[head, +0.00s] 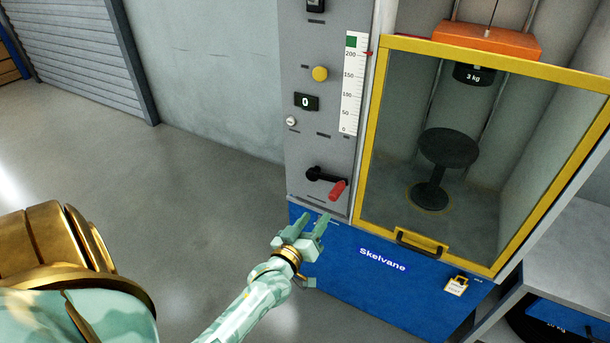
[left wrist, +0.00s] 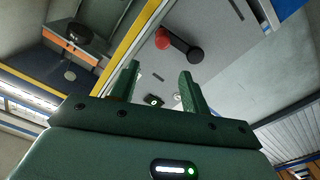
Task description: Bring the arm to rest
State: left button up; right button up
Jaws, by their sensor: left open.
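My left gripper (head: 314,224) is open and empty in front of the lower part of the machine's grey control panel (head: 297,75). It sits just below a black crank with a red handle (head: 338,190) and does not appear to touch it. In the left wrist view the two green fingers (left wrist: 158,85) stand apart with nothing between them, and the red handle (left wrist: 163,38) shows beyond them. My left arm reaches in from the bottom of the head view. My right gripper is in neither view.
A yellow-framed clear door (head: 375,120) covers a chamber with a black stool (head: 447,150) under a 3 kg weight (head: 474,75). A grey bench (head: 565,255) stands at right. The left floor is clear.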

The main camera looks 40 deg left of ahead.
pick_arm(q)
jog(key=v, duration=0.2)
jog(key=shift+s+d, duration=0.1)
jog(key=shift+s, duration=0.25)
jog(key=shift+f, duration=0.1)
jog(key=s+d+f+m+g+h, duration=0.1)
jog(key=s+d+f+m+g, duration=0.2)
jog(key=s+f, duration=0.45)
jog(key=s+d+f+m+g+h+p, duration=0.1)
jog(key=s+d+f+m+g+h, duration=0.2)
jog(key=f, duration=0.8)
jog(key=s+d+f+m+g, duration=0.2)
jog(key=s+f+g, duration=0.2)
jog(key=s+f, duration=0.45)
jog(key=s+d+f+m+g, duration=0.1)
jog(key=s+f+m+g, duration=0.1)
jog(key=s, duration=1.2)
jog(key=s+f+m+g+p, duration=0.1)
jog(key=s+f+g, duration=0.4)
jog(key=s, duration=1)
notch_tip(320, 180, down, 2)
jog(key=shift+d+m, duration=0.35)
jog(key=shift+m, duration=0.15)
jog(key=shift+w, duration=0.1)
